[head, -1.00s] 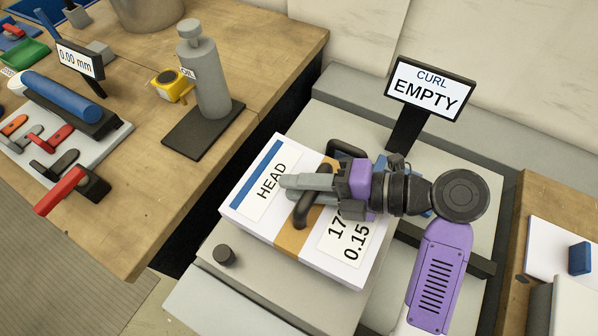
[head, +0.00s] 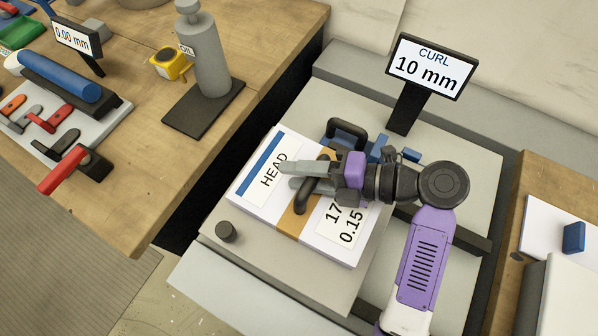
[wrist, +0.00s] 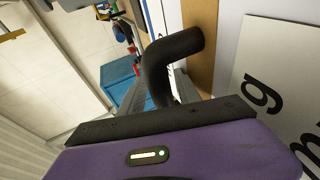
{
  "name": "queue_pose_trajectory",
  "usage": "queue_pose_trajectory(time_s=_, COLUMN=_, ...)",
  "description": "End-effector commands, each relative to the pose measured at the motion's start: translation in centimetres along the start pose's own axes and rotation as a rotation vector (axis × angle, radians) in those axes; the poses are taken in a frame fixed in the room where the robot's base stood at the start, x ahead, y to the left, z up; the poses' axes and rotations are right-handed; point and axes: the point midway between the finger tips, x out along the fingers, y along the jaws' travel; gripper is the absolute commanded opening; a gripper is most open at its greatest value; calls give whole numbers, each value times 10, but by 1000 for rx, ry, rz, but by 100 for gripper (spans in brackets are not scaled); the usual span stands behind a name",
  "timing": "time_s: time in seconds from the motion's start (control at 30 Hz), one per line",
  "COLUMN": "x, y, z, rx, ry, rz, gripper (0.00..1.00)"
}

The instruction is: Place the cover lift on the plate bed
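My wrist and arm cover the stack's right end.
A sign (head: 431,68) behind the bed reads CURL 10 mm. Blue blocks (head: 378,148) stand beyond my wrist. A black knob (head: 226,232) sits at the bed's front left corner. A wooden bench (head: 180,130) with tools is at left, another table (head: 510,255) at right.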

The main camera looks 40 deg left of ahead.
Motion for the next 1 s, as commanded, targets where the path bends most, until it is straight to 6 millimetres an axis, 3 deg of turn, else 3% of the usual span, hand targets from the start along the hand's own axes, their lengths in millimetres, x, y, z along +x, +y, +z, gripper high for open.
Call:
queue_pose_trajectory(time_s=0.27, x=-2, y=-2, z=0, rx=3, ry=-2, rz=-3, gripper=43)
queue_pose_trajectory(time_s=0.7, x=-65, y=-2, z=1, rx=2, ry=-3, rz=-1, gripper=43)
queue_pose_trajectory(time_s=1.0, x=-76, y=0, z=0, rx=2, ry=0, rz=-2, gripper=43)
